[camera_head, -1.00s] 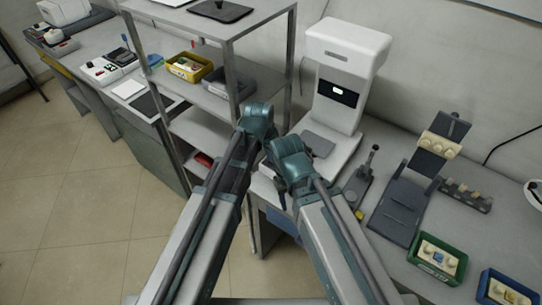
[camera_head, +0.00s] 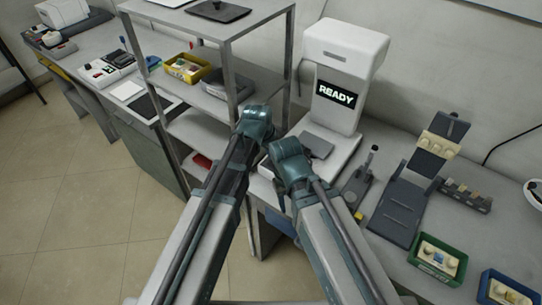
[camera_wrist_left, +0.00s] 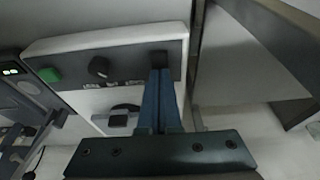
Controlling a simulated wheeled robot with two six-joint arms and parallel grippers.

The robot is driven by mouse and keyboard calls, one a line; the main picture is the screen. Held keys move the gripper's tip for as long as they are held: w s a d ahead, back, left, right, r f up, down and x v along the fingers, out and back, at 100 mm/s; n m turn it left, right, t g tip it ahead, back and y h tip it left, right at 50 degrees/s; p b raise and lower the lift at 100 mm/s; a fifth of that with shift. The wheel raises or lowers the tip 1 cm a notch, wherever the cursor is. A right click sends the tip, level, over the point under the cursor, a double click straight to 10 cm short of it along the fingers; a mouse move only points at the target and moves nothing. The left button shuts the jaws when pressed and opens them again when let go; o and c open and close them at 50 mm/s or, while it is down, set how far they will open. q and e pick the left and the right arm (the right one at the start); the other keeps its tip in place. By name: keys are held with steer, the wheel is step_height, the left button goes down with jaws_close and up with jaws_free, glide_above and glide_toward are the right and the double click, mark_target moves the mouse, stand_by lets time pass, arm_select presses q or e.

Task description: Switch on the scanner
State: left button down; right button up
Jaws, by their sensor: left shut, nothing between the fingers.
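The scanner (camera_head: 345,47) is a tall white machine on the bench, and its dark screen (camera_head: 336,94) reads READY. In the left wrist view a white box with a dark control strip (camera_wrist_left: 128,70) carries a green button (camera_wrist_left: 49,75), a black knob (camera_wrist_left: 98,67) and a dark square part at its right end. My left gripper (camera_wrist_left: 161,74) is shut and empty, its blue fingertips at that square part; whether they touch it I cannot tell. In the head view my left gripper is hidden behind its wrist. My right gripper is mostly hidden below its wrist, in front of the scanner's base.
A metal shelf rack (camera_head: 232,75) stands left of the scanner, close to my left arm, holding a yellow bin (camera_head: 183,78) and a grey bin. Right of the scanner are a dark stand (camera_head: 400,207), a green bin (camera_head: 437,275) and a blue bin (camera_head: 488,300).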

mark_target(271, 163)
arm_select(q)
steer(key=shift+r, duration=0.1)
steer(key=shift+s+r+p, duration=0.1)
steer(key=shift+r+p, duration=0.4)
steer(key=shift+p, duration=0.1)
steer(key=p+v, duration=0.3)
steer(key=shift+w+d, duration=0.1)
steer(key=shift+w, duration=0.1)
steer(key=s+a+p+v, duration=0.1)
steer(key=s+p+v, duration=0.1)
steer(key=p+v, duration=0.6)
steer(key=shift+a+r, duration=0.3)
steer(key=shift+r, duration=0.15)
steer(key=shift+s, duration=0.2)
steer(key=s+a+f+n+g+y, duration=0.1)
steer(key=s+a, duration=0.1)
steer(key=s, duration=0.4)
steer(key=s+a+f+n+g+y+b, duration=0.1)
steer(key=s+n+g+y, duration=0.1)
steer(key=s, duration=0.4)
steer(key=shift+s+a, duration=0.35)
steer(key=shift+s, duration=0.05)
